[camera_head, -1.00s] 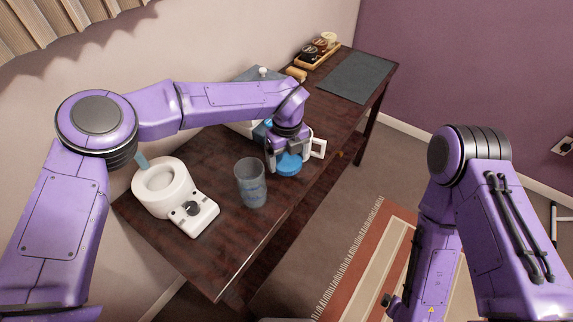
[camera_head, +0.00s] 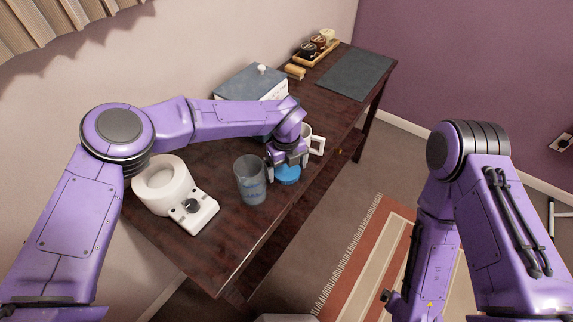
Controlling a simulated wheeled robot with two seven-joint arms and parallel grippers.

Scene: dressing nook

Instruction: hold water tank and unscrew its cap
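The water tank (camera_head: 250,181) is a clear grey, open-topped container standing upright on the dark wooden table, near its front edge. The blue cap (camera_head: 287,175) is off the tank, just to its right. My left gripper (camera_head: 287,170) is over the cap, with its fingers on either side of it. I cannot tell whether they touch the cap, or whether the cap rests on the table.
A white coffee-machine-like base (camera_head: 197,212) stands left of the tank. A white mug (camera_head: 317,145) is behind my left gripper. A grey-lidded box (camera_head: 250,82), a dark mat (camera_head: 356,74) and a jar tray (camera_head: 316,50) lie farther back. A striped rug (camera_head: 370,255) covers the floor.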

